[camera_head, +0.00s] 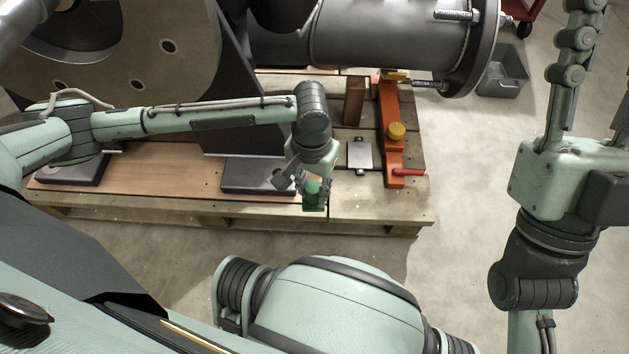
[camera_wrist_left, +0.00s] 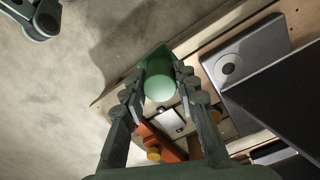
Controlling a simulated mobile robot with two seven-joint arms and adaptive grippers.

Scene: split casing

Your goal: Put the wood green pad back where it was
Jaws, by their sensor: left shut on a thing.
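The green pad (camera_head: 312,187) is held in my left gripper (camera_head: 311,199) above the front edge of the wooden pallet (camera_head: 375,212). In the left wrist view the green pad (camera_wrist_left: 160,87) sits between the two fingers of the left gripper (camera_wrist_left: 161,78), with a pale round end facing the camera. I cannot tell whether it touches the pallet. My right gripper (camera_head: 598,85) is raised at the right, over the floor and away from the pallet. Its fingers are apart and nothing shows between them; one is partly cut off by the picture edge.
On the pallet are an orange stand (camera_head: 391,140) with a yellow knob and red handle, a small grey metal plate (camera_head: 360,155), a wood block (camera_head: 354,101) and a dark support foot (camera_head: 258,176). A large grey casing (camera_head: 375,35) lies behind. A grey bin (camera_head: 503,72) stands on the floor.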

